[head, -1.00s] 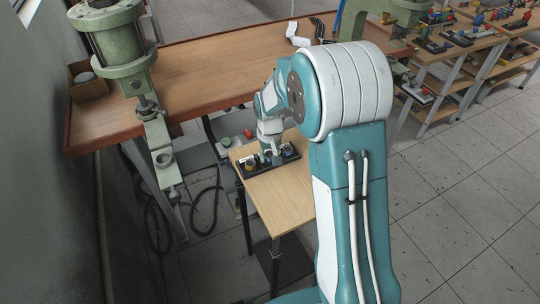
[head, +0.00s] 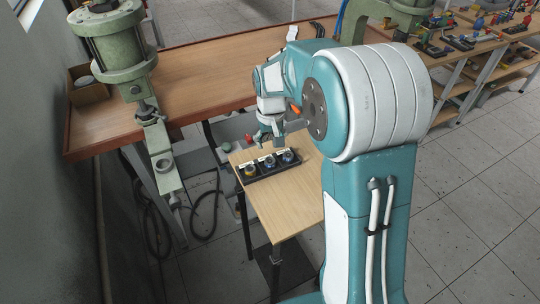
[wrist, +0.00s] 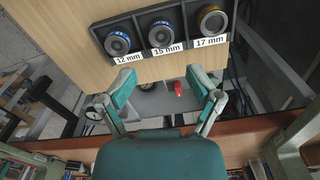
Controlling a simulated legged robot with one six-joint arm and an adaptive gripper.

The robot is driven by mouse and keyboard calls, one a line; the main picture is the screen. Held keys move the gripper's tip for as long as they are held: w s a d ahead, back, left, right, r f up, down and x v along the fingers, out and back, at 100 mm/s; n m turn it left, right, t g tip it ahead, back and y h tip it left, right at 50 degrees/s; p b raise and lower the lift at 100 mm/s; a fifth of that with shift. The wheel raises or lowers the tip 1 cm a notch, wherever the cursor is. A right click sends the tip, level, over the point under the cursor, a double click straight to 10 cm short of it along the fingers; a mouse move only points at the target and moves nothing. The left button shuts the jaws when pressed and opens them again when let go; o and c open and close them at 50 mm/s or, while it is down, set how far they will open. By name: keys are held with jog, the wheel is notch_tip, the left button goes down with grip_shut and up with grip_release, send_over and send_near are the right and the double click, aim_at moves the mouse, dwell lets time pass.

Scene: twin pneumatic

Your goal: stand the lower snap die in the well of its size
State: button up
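The black rack (head: 283,173) lies on the small wooden table, and in the wrist view it (wrist: 138,18) crosses the top with labels 12 mm, 15 mm and 17 mm. A blue-ringed die (wrist: 118,40) sits at the 12 mm label and another blue-ringed die (wrist: 161,34) at the 15 mm label. An orange-ringed die (wrist: 211,21) sits at the 17 mm label. All three look upright in their wells; I cannot tell which is the lower snap die. My gripper (wrist: 166,82) is open and empty, apart from the rack. In the head view my gripper (head: 268,138) hangs above its far side.
The small wooden table (head: 285,210) is bare in front of the rack. A long workbench (head: 205,75) stands behind, with a green pneumatic press (head: 112,45) at its left end. A red part (wrist: 178,89) shows below, beyond the table edge.

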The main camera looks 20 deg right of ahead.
aim_at(270, 161)
jog(key=s+r+t, duration=0.3)
jog(key=s+r, duration=0.8)
jog(key=r, duration=0.2)
jog(key=s+t, duration=0.2)
jog(key=s, duration=1.2)
jog(key=shift+r+t, duration=0.3)
